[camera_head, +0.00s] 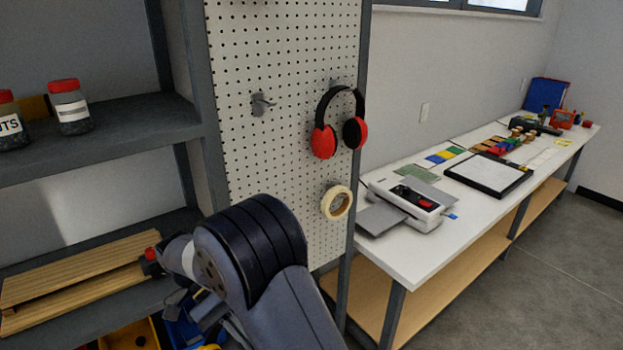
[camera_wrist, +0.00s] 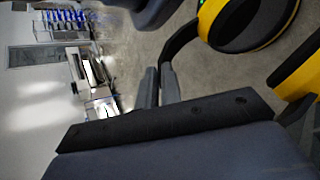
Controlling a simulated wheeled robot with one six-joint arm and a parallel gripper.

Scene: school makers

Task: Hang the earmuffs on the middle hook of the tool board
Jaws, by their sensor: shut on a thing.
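The tool board (camera_head: 285,45) is a white pegboard. A bare grey hook (camera_head: 262,104) sticks out at its middle left. Red and black earmuffs (camera_head: 324,142) hang on a hook at its right. In the wrist view, yellow and black earmuffs (camera_wrist: 285,22) show at the upper right. My gripper (camera_wrist: 158,72) is shut on their black headband, and the cups hang off to the right of the fingers. In the head view my own arm stands in front of the lower board, and the gripper and held earmuffs are mostly hidden.
A tape roll (camera_head: 337,202) hangs below the red earmuffs. A dark shelf (camera_head: 110,135) with jars (camera_head: 70,107) and wood planks (camera_head: 80,270) stands left of the board. A white table (camera_head: 420,265) with a printer-like machine (camera_head: 405,200) stands right. Open floor lies beyond the table.

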